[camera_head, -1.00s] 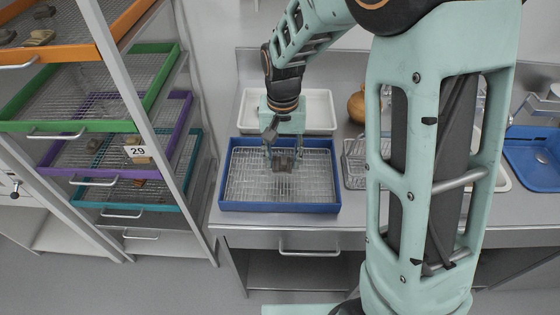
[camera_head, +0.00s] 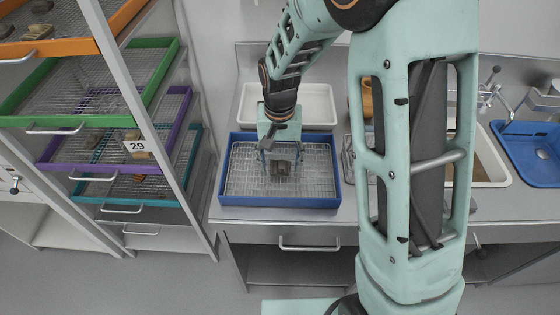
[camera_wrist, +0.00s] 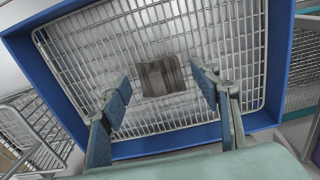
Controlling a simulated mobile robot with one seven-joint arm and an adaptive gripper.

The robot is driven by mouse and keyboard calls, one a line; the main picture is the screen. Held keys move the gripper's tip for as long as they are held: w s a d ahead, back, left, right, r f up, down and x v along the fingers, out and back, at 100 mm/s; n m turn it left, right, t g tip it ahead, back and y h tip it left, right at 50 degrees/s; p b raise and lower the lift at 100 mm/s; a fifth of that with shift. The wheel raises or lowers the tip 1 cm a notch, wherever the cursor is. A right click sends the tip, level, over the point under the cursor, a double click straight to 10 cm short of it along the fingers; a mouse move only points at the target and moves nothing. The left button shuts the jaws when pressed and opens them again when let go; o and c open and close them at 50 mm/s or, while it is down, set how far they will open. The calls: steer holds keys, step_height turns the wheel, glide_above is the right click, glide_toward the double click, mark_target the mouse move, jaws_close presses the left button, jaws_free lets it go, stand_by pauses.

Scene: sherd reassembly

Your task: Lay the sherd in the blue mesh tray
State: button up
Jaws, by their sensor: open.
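The sherd (camera_head: 280,167) is a small dark grey-brown piece lying on the mesh of the blue tray (camera_head: 280,204), near its middle. In the wrist view the sherd (camera_wrist: 161,76) lies on the metal grid inside the blue rim (camera_wrist: 277,60), just beyond my fingertips. My gripper (camera_head: 281,153) is over the tray. In the wrist view my gripper (camera_wrist: 162,85) is open, with one finger to each side of the sherd and a gap to both. I cannot tell the exact height of the fingertips above the mesh.
A white tray (camera_head: 318,105) stands behind the blue tray. To the left is a rack with orange (camera_head: 50,50), green (camera_head: 100,122), purple (camera_head: 60,167) and teal trays. A blue basin (camera_head: 530,150) is at the right. The counter's front edge runs close before the tray.

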mark_target(280, 166)
steer(key=shift+r, duration=0.1)
step_height(280, 166, up, 12)
steer(key=shift+p, duration=0.3)
steer(key=shift+r, duration=0.1)
stand_by(0.4)
